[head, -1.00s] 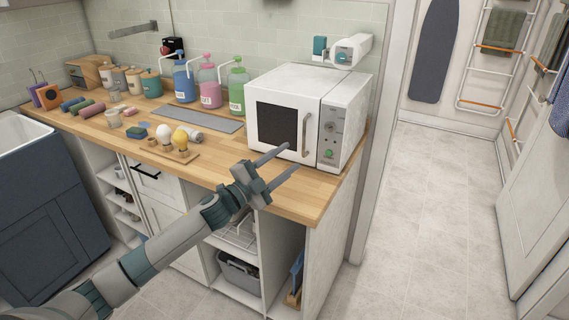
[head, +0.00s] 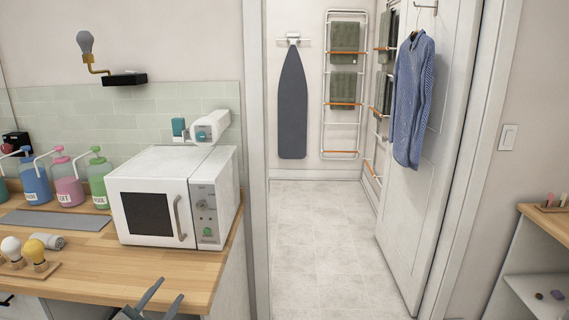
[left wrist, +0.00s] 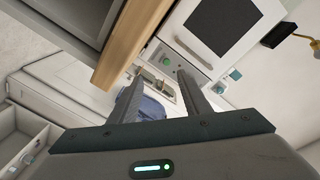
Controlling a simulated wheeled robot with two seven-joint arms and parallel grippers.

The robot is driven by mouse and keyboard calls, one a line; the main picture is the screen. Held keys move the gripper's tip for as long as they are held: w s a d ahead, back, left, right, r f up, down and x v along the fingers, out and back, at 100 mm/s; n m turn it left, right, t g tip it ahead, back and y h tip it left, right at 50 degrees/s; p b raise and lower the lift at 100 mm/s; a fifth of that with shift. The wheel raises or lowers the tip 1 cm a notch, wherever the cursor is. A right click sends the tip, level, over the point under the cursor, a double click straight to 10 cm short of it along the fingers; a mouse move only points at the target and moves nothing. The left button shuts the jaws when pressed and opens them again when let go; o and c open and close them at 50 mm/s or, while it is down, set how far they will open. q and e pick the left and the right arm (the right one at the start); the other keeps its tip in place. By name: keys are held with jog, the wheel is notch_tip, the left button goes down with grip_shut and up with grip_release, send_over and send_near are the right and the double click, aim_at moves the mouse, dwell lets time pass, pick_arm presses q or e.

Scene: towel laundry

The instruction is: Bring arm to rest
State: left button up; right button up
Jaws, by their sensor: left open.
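My left gripper (head: 158,297) shows at the bottom of the head view, just in front of the wooden counter's front edge and below the microwave (head: 152,212). Its two fingers are spread apart with nothing between them. In the left wrist view the gripper (left wrist: 160,92) is also open and empty, with the counter edge (left wrist: 122,48) and the microwave (left wrist: 222,28) beyond it. The rest of my left arm is out of the head view. My right gripper is in neither view.
The counter (head: 90,262) holds soap bottles (head: 67,185) and bulbs on a wooden board (head: 30,265). An open doorway with clear floor (head: 318,240) lies to the right. A shelf (head: 540,250) stands at far right.

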pick_arm(q)
jog(key=s+d+f+n+g+y, duration=0.3)
jog(key=s+f+n+g, duration=0.2)
jog(key=s+f, duration=0.7)
jog(key=s+d+f+n+g, duration=0.1)
jog(key=s+d+f+g, duration=0.15)
jog(key=s, duration=0.75)
jog(key=s+d+f+n+g, duration=0.15)
jog(key=s+f+g, duration=0.25)
jog(key=s, duration=0.6)
jog(key=s+d+f+n+g, duration=0.1)
jog(key=s+f+g, duration=0.2)
jog(key=s, duration=0.7)
notch_tip(320, 180, down, 28)
jog(key=s, duration=0.1)
jog(key=s+a+f+g, duration=0.2)
jog(key=s+f, duration=1.5)
jog(key=s, duration=0.1)
jog(key=shift+a+h, duration=0.3)
jog(key=shift+a, duration=0.1)
jog(key=shift+f, duration=0.1)
jog(key=shift+a, duration=0.1)
